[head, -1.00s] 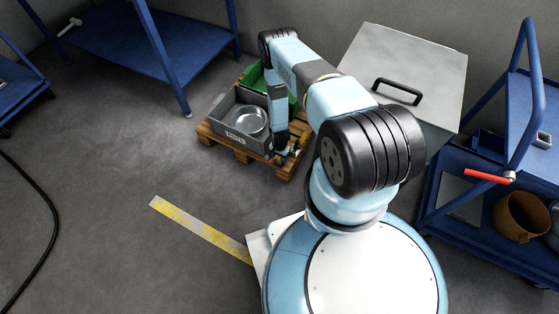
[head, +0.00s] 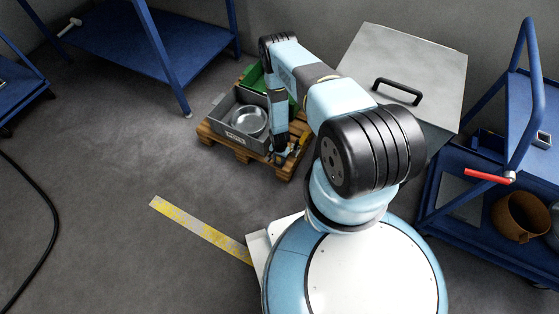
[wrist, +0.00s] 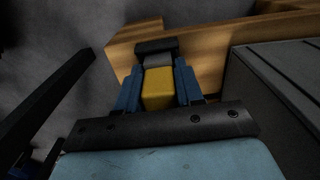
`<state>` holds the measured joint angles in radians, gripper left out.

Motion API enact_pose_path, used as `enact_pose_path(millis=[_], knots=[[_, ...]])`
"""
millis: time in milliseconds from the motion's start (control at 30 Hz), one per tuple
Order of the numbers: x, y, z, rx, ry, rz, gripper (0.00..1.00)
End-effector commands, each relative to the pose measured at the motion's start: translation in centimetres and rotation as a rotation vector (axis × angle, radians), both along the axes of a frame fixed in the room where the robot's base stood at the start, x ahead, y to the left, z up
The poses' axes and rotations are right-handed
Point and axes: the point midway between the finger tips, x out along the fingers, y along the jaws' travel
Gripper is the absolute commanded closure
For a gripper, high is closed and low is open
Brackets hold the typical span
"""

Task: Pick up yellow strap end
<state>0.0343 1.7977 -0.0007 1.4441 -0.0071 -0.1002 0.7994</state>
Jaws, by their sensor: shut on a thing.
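The yellow strap end (wrist: 158,88) sits between the two blue fingers of my gripper (wrist: 157,82) in the wrist view. The fingers are shut on its sides. A grey piece and a dark block (wrist: 155,46) show just beyond it, over the edge of the wooden pallet (wrist: 205,42). In the head view my gripper (head: 281,157) is low at the pallet's near right corner, beside the grey box (head: 238,134). My arm hides part of this area.
The grey box holds a metal pot (head: 248,119) and stands on the pallet with a green crate (head: 254,78) behind. A metal cabinet (head: 410,60) and a blue cart (head: 450,195) stand at the right.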

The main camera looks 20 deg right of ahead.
Motion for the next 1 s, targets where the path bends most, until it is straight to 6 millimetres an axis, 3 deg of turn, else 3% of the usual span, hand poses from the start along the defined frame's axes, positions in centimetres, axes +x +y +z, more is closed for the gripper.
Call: enact_pose_path(millis=[367, 633, 1000], knots=[[0.0, 0.0, 0.3, 0.0, 0.0, 0.0, 0.99], [0.0, 0.0, 3.5, 0.0, 0.0, 0.0, 0.99], [-7.0, 0.2, 9.9, 0.0, 0.004, -0.001, 0.99]])
